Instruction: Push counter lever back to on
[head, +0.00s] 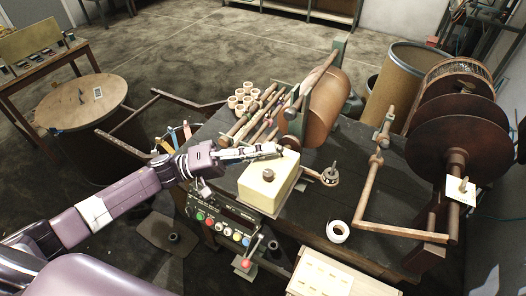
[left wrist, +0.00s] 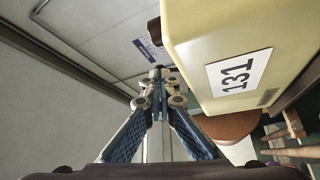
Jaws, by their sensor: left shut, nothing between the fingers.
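The counter is a cream-yellow box (head: 270,190) on the near left part of the dark workbench. In the left wrist view its face (left wrist: 240,45) fills the upper right and carries a white label reading 131. A dark round knob (head: 268,175) shows on the box in the head view. A dark brown piece (left wrist: 153,32) juts from the box's left side in the wrist view; I cannot tell whether it is the lever. My left gripper (head: 277,151) is shut and empty, beside the box's far upper edge. Its fingertips (left wrist: 161,74) meet just left of the box. My right gripper is out of view.
A button panel (head: 222,222) and a red-knobbed lever (head: 245,263) sit at the bench's near edge. A white tape roll (head: 338,231) lies on the bench. Rollers (head: 262,112) stand behind, large brown discs (head: 455,150) at right. The bench middle has some bare room.

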